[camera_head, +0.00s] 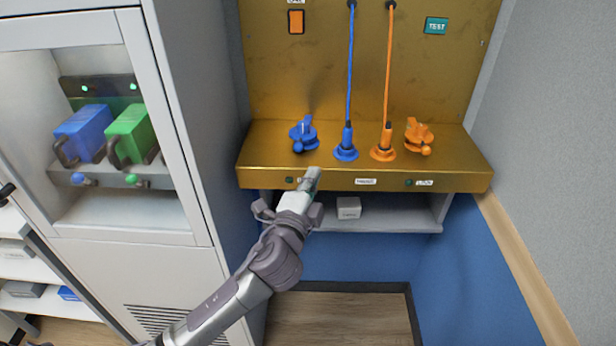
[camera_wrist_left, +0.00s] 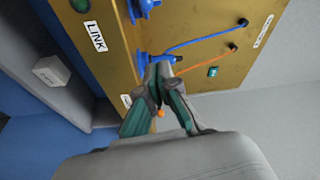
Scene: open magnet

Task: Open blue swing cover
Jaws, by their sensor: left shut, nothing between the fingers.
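The blue swing cover (camera_head: 304,134) is a small blue fitting on the left of the gold shelf (camera_head: 262,168). A blue part at the top of the left wrist view (camera_wrist_left: 145,9) appears to be the same fitting. My left gripper (camera_head: 312,177) is shut and empty at the shelf's front edge, in front of the cover and apart from it in the head view. In the left wrist view its fingertips (camera_wrist_left: 160,68) overlap the blue plug (camera_wrist_left: 143,62); I cannot tell whether they touch. My right gripper is not in view.
The blue plug with its cable (camera_head: 346,148) and an orange plug (camera_head: 383,148) stand right of the cover. An orange fitting (camera_head: 419,137) is farther right. A white box (camera_head: 348,208) sits on the lower shelf. A grey cabinet (camera_head: 190,110) borders the left side.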

